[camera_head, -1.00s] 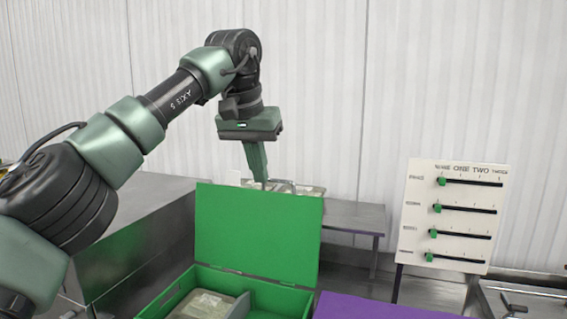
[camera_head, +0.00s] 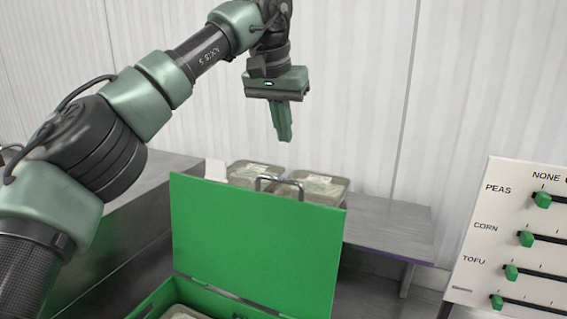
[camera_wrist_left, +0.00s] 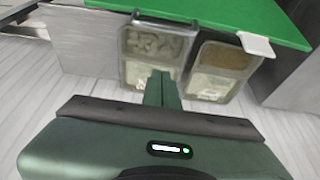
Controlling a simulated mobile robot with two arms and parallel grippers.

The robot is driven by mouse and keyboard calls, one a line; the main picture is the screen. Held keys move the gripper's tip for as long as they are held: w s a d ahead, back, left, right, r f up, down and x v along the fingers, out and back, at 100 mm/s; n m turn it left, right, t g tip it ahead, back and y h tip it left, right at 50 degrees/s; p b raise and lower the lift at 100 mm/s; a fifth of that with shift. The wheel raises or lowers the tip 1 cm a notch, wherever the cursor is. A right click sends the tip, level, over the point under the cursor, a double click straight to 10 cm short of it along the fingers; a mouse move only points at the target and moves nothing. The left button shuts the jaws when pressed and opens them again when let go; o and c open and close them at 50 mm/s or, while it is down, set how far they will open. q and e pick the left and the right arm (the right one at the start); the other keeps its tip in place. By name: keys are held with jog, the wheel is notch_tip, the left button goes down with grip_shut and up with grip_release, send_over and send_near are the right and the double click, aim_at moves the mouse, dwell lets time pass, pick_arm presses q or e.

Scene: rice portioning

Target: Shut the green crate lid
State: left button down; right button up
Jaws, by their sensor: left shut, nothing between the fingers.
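The green crate (camera_head: 222,305) is at the bottom of the head view, only partly in frame. Its green lid (camera_head: 255,245) stands open, roughly upright, at the crate's far side. In the left wrist view the lid (camera_wrist_left: 225,18) shows along the top edge. My left gripper (camera_head: 284,138) is shut and empty, pointing down. In the head view it appears above the lid's top edge, over the trays behind it, with no visible contact. In the left wrist view the fingers (camera_wrist_left: 160,78) are together. My right gripper is not in view.
Lidded food trays (camera_head: 320,186) stand on a grey metal table (camera_head: 395,228) behind the lid, with a metal handle (camera_head: 278,183) beside them. A white slider board (camera_head: 515,235) stands at right. A grey counter (camera_head: 120,240) lies left.

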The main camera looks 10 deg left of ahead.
pick_arm(q)
notch_tip(320, 180, down, 8)
jog(key=s+p, duration=0.1)
jog(key=shift+s+a+r+p, duration=0.15)
jog(key=shift+p, duration=0.2)
dwell(0.4)
